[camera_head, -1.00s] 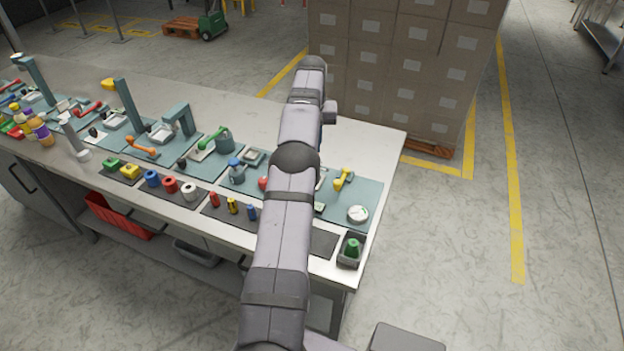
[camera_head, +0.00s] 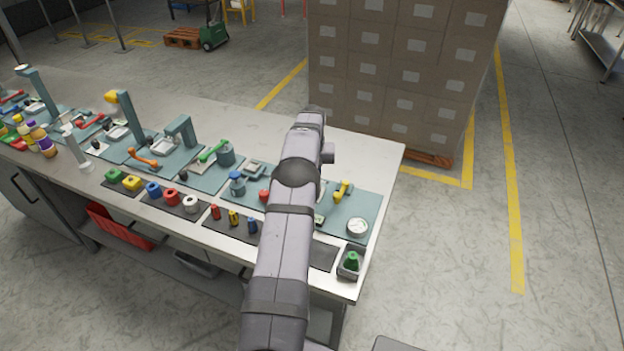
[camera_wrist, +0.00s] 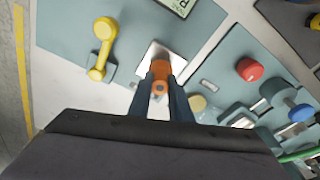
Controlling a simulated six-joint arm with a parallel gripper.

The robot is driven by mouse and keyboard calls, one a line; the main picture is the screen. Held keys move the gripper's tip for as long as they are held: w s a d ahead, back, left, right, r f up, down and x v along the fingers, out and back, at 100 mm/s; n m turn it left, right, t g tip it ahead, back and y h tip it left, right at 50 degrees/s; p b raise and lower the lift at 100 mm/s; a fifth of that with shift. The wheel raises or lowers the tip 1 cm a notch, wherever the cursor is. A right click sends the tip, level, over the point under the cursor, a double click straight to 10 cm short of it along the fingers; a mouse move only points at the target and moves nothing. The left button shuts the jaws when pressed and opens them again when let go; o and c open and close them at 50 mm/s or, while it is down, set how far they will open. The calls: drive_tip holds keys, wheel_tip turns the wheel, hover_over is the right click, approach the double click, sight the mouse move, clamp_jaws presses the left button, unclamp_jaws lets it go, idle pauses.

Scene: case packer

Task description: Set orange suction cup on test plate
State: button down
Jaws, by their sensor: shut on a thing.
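In the wrist view my gripper (camera_wrist: 161,92) is shut on the orange suction cup (camera_wrist: 159,71), which sits between the two dark fingertips. A pale square plate (camera_wrist: 151,50), likely the test plate, shows just beyond and partly behind the cup. The cup overlaps the plate in this view; I cannot tell whether it touches it. In the head view my own arm hides the gripper, the cup and most of the plate area.
A yellow handle (camera_wrist: 102,48) stands on the left of the same teal mat, close to the plate. A red knob (camera_wrist: 250,70) and a blue-topped fixture (camera_wrist: 300,112) are to the right.

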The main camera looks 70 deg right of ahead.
drive_tip(key=shift+f, duration=0.5)
drive_tip(key=shift+f, duration=0.2)
drive_tip(key=c, duration=1.6)
unclamp_jaws()
drive_tip(key=shift+r, duration=0.15)
drive_tip(key=r+b, duration=0.1)
drive_tip(key=r, duration=0.3)
drive_tip(key=a+r+b, duration=0.1)
drive_tip(key=r, duration=0.3)
drive_tip(key=r+b, duration=0.1)
drive_tip(key=r, duration=0.3)
drive_tip(key=shift+s+a+b, duration=0.35)
